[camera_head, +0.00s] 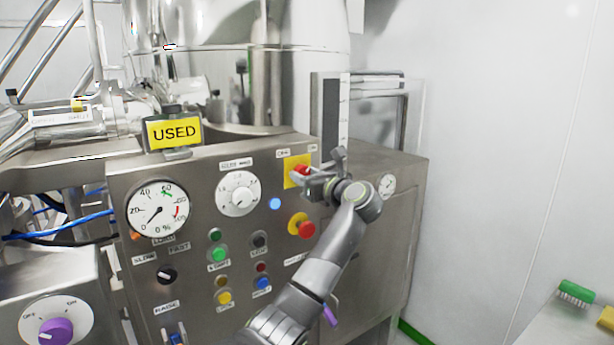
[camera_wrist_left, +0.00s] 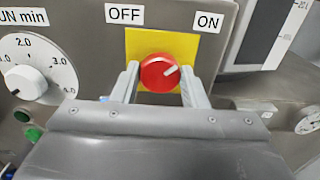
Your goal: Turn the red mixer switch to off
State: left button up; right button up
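The red mixer switch (camera_wrist_left: 158,73) is a round knob on a yellow plate (camera_wrist_left: 192,46) under the labels OFF, at left, and ON, at right. Its white mark points up and right, toward ON. My left gripper (camera_wrist_left: 160,84) has one finger on each side of the knob, with no clear gap between fingers and knob, so it looks shut on it. In the head view the red switch (camera_head: 302,171) is partly covered by my left gripper (camera_head: 312,175), at the panel's upper right. My right gripper is not in view.
Just below is a red emergency button (camera_head: 306,229) on a yellow base. A white timer dial (camera_head: 238,194), a gauge (camera_head: 158,208) and several small buttons fill the steel panel to the left. A yellow USED sign (camera_head: 174,132) stands on top. The wall at right is bare.

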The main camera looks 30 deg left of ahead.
pick_arm(q)
jog(key=shift+c, duration=1)
jog(key=shift+f+n+b, duration=0.2)
jog(key=shift+n+b, duration=8.7)
jog(key=shift+b, duration=0.05)
jog(key=o, duration=1)
jog(key=shift+r, duration=0.1)
jog(key=shift+c, duration=0.2)
jog(key=shift+d, duration=0.15)
